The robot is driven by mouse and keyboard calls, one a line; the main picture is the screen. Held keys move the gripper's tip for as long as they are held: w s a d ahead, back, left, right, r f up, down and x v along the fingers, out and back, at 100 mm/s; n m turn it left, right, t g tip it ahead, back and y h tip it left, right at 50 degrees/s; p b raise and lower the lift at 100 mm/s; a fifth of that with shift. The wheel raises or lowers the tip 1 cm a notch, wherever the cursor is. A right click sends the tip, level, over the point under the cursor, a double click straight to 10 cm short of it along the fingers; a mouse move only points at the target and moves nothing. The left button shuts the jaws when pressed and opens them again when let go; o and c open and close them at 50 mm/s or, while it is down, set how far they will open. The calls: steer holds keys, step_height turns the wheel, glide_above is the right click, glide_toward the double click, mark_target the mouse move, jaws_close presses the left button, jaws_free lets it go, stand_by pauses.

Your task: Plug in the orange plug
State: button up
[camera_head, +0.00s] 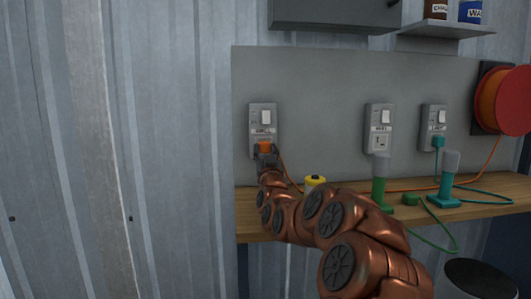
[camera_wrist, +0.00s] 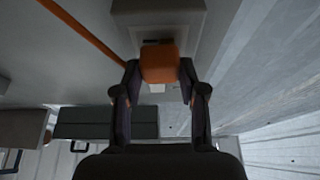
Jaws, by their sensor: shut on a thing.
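The orange plug (camera_head: 265,147) is between the fingers of my gripper (camera_head: 264,154), at the lower part of the left wall outlet (camera_head: 263,115). In the wrist view my gripper (camera_wrist: 158,78) is shut on the orange plug (camera_wrist: 159,64), one finger on each side. The plug is right against the outlet face (camera_wrist: 160,18) in that view, and it hides most of the socket. I cannot tell how deep it sits. The orange cord (camera_wrist: 85,30) runs off to the upper left in the wrist view.
A wooden shelf (camera_head: 245,227) runs below the outlets. A teal plug (camera_head: 438,142) is at the right outlet. An orange cord reel (camera_head: 507,100) hangs far right.

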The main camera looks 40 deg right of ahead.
steer(key=shift+w+d, duration=0.3)
steer(key=shift+w, duration=0.05)
steer(key=o, duration=1.1)
steer(key=shift+o, duration=0.2)
steer(key=shift+s+a+f, duration=0.15)
steer(key=shift+s+a, duration=0.05)
steer(key=shift+s, duration=0.05)
steer(key=s+a, duration=0.8)
steer(key=s, duration=0.3)
steer(key=shift+a+f, duration=0.25)
steer(key=shift+f, duration=0.2)
